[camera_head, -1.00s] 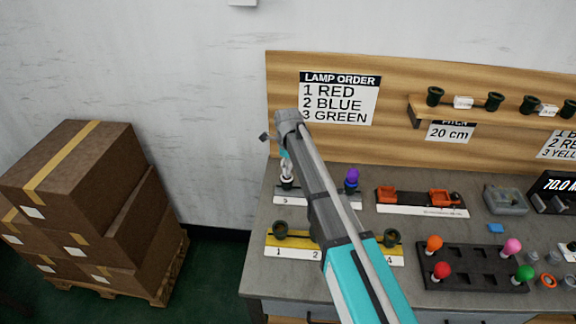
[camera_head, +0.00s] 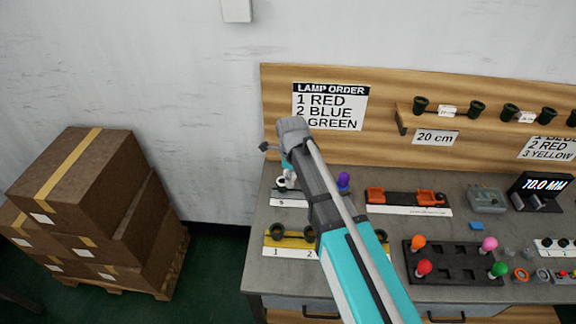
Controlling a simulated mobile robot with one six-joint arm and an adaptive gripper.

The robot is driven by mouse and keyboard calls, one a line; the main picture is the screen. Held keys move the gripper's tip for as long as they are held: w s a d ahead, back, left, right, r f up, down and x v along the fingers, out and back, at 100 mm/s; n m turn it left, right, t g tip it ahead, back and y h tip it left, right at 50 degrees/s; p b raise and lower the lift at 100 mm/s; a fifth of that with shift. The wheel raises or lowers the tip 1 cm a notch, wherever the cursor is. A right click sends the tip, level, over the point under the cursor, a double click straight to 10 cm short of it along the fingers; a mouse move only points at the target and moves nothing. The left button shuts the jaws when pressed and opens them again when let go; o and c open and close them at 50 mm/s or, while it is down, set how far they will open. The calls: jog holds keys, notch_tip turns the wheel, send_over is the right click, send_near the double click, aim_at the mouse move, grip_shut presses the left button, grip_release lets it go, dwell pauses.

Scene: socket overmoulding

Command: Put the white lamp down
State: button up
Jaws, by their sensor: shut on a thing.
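The white lamp (camera_head: 281,182) is small and partly hidden at the far left of the bench. My gripper (camera_head: 287,169) is shut on it from above, at the left end of a pale numbered strip (camera_head: 288,203). I cannot tell whether the lamp touches the strip or hangs just over it. A purple lamp (camera_head: 343,180) stands upright near the strip's right end. My arm crosses in front and hides the middle of the strip.
A yellow strip (camera_head: 292,252) with dark sockets lies in front. A black tray (camera_head: 456,267) holds orange, red, pink and green lamps. An orange-fitted fixture (camera_head: 408,211) and a grey device (camera_head: 486,199) stand behind. A wooden back panel (camera_head: 385,145) rises behind the bench; boxes (camera_head: 85,180) stand left.

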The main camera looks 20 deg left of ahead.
jog(key=shift+s+d+r+p, duration=0.15)
jog(key=shift+s+d+r, duration=0.15)
jog(key=shift+s, duration=0.2)
jog(key=shift+s+d+r+p, duration=0.15)
jog(key=shift+s+d+r, duration=0.15)
jog(key=shift+s, duration=0.2)
jog(key=shift+a+f, duration=0.1)
dwell(0.4)
